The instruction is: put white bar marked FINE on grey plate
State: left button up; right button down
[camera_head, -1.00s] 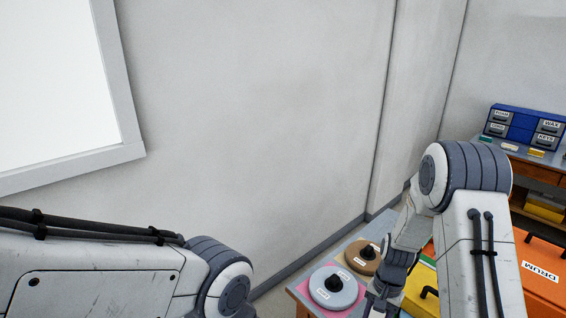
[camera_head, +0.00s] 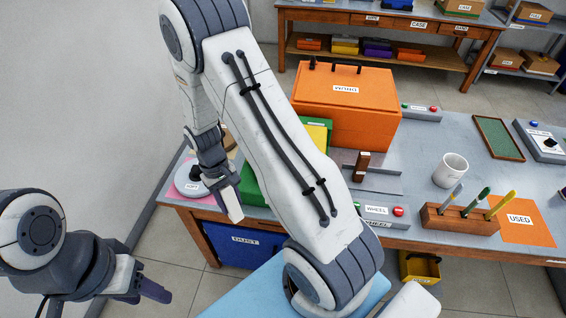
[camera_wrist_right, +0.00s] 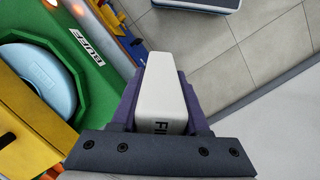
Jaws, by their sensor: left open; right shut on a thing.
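My right gripper (camera_head: 222,192) is shut on the white bar (camera_head: 233,207), held above the table's left front edge. In the right wrist view the bar (camera_wrist_right: 162,90) sits between the purple fingers; only the start of its black lettering, "FI", shows. A flat grey plate (camera_head: 386,183) lies on the table right of my right arm, with a brown block standing at its left part. My arm hides some of the area beside it. My left gripper (camera_head: 150,291) is open and empty, low at the left, off the table.
A round grey disc (camera_head: 187,184) lies on a pink mat at the table's left end.

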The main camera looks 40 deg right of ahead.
aim_at(380, 183)
jog(key=z, duration=1.55)
jog(key=i, duration=0.55)
jog(key=z, duration=0.1)
